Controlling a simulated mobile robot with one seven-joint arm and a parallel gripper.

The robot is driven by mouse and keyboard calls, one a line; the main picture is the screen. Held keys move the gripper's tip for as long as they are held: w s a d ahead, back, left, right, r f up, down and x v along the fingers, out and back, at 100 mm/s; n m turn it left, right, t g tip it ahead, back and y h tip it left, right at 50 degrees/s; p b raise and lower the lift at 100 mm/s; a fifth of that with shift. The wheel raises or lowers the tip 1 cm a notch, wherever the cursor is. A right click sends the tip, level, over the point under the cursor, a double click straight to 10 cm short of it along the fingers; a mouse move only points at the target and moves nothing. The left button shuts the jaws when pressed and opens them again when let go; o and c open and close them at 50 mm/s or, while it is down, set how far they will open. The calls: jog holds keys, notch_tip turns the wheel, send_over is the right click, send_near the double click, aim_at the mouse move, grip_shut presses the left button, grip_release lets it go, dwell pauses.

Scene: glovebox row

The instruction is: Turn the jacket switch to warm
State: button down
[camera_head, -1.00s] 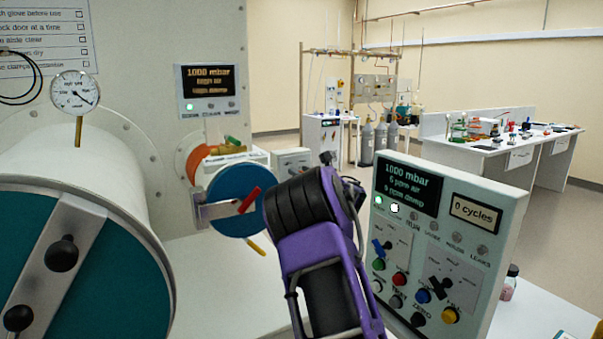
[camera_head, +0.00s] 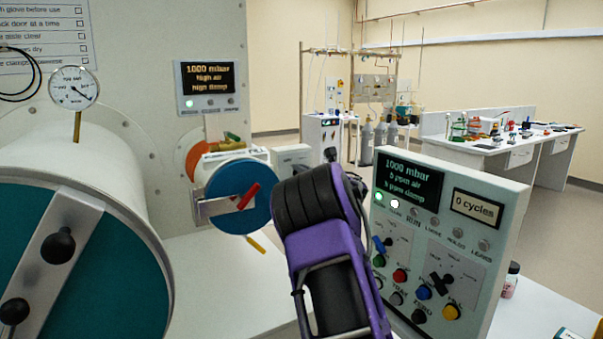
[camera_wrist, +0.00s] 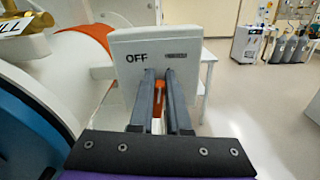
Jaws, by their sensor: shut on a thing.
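The jacket switch is a pale grey box (camera_wrist: 125,46) ahead of my gripper in the wrist view. Its face reads OFF at the left and carries a small dark label at the right that I cannot read. An orange-red lever (camera_wrist: 158,88) shows between the two grey fingers of my gripper (camera_wrist: 158,73), which are shut on it. The fingertips reach up to the box face and hide part of it. In the head view the box (camera_head: 291,157) is partly behind my purple arm, and the fingers are hidden.
A large teal-doored chamber (camera_head: 95,240) stands left, and a smaller blue round door (camera_head: 225,205) with a red handle is beside the box. A control panel (camera_head: 510,230) with knobs and buttons stands close on the right. White bench surface lies between them.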

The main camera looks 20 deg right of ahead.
jog(key=shift+d+f+m+b, duration=0.1)
jog(key=shift+d+m+b, duration=0.2)
jog(key=shift+m, duration=0.75)
jog(key=shift+d+f+m+b, duration=0.1)
jog(key=shift+m+b, duration=0.25)
jog(key=shift+m, duration=0.7)
jog(key=c, duration=0.9)
grip_release()
jog(key=s+d, duration=0.1)
jog(key=s, duration=0.4)
jog(key=s+d+b, duration=0.1)
jog(key=s, duration=0.5)
jog(key=s+d+b, duration=0.1)
jog(key=s, duration=0.5)
jog(key=shift+d, duration=0.2)
